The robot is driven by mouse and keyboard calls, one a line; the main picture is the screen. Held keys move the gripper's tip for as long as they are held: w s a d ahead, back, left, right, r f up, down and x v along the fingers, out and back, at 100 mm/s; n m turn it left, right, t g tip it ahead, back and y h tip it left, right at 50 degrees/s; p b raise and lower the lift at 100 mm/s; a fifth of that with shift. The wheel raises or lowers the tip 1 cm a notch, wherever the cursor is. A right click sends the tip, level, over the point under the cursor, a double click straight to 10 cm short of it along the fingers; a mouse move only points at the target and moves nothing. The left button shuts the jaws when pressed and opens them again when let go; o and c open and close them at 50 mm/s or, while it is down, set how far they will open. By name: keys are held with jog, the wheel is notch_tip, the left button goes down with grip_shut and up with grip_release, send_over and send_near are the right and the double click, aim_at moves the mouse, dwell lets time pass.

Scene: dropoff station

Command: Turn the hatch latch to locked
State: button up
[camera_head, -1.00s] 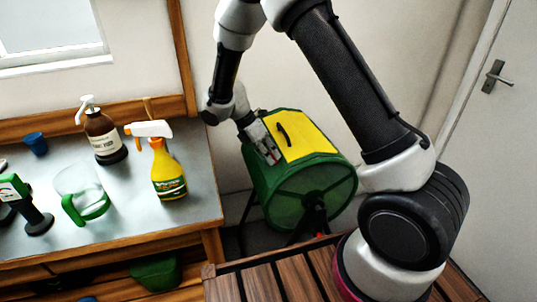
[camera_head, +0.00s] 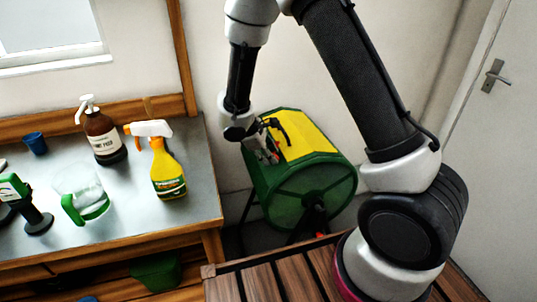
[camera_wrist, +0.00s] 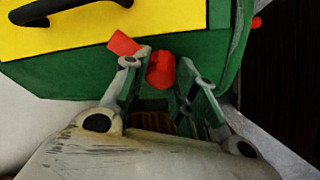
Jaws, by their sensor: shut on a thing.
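A green drum (camera_head: 306,192) on a dark stand has a yellow hatch (camera_head: 305,138) with a black handle (camera_head: 277,130). In the wrist view the hatch (camera_wrist: 150,22) fills the top left, with its handle (camera_wrist: 62,6). A red latch (camera_wrist: 162,70) sits on the green drum wall just below the hatch edge; a flat red piece (camera_wrist: 122,43) shows up and left of it. My gripper (camera_wrist: 163,66) is shut on the red latch, one finger on each side. In the head view my gripper (camera_head: 268,150) is at the drum's left side, and the latch is hidden there.
A workbench (camera_head: 130,215) at left carries a yellow spray bottle (camera_head: 168,175), a brown pump bottle (camera_head: 102,138), a clear jug (camera_head: 85,190) with a green handle and a blue cup (camera_head: 35,143). A door (camera_head: 500,140) stands at right.

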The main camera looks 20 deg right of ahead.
jog(key=m+t, duration=0.1)
jog(key=m, duration=0.2)
jog(key=shift+s, duration=0.1)
jog(key=shift+a+m+t+h, duration=0.1)
jog(key=shift+m+t+h, duration=0.5)
jog(key=shift+m, duration=1.2)
jog(key=o, duration=1)
jog(key=v, duration=1.2)
